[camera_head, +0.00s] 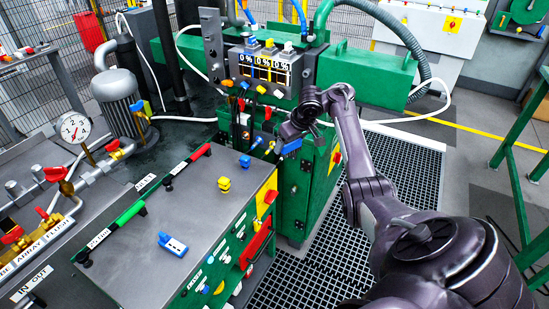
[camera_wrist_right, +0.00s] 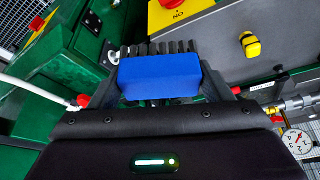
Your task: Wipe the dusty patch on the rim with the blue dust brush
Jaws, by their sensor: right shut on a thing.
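The blue dust brush (camera_wrist_right: 158,76) is held between the fingers of my right gripper (camera_wrist_right: 160,92) in the right wrist view, its dark bristles pointing away from the wrist. In the head view my right gripper (camera_head: 286,138) is in front of the green cabinet, above the grated floor. A blue part of the brush (camera_head: 292,147) shows beside it. I cannot make out the rim or a dusty patch in either view. My left gripper is not in view.
A grey-topped bench (camera_head: 135,245) with red and green handles stands at the lower left. A panel (camera_head: 265,68) reads 0 % several times. Grated floor (camera_head: 405,170) is open at right.

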